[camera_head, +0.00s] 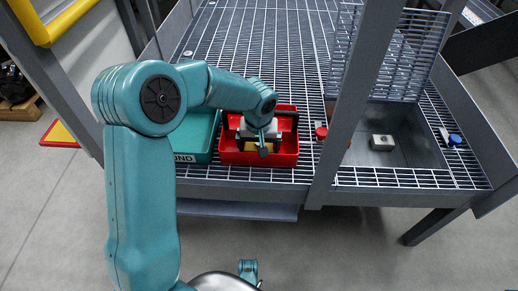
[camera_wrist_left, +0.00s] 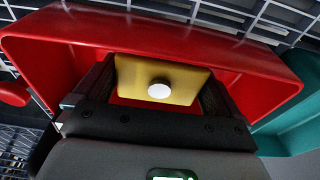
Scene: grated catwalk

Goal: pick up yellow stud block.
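The yellow stud block (camera_wrist_left: 185,90) has a round white stud on its face. It is inside the red bin (camera_head: 230,158), and a little of its yellow shows under my left gripper (camera_head: 259,146) in the head view. In the left wrist view the block lies between the two dark fingers, one on each side and close to its edges. I cannot tell whether both fingers touch it. Red bin surface (camera_wrist_left: 270,85) surrounds the block and fingers.
A teal bin (camera_head: 200,135) stands left of the red bin on the grated catwalk (camera_head: 260,50). A red knob-like part (camera_head: 321,132) and a grey upright post (camera_head: 345,120) are to its right. Further right, a sunken compartment holds a pale block (camera_head: 382,142), with a blue-topped part (camera_head: 455,139) beyond.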

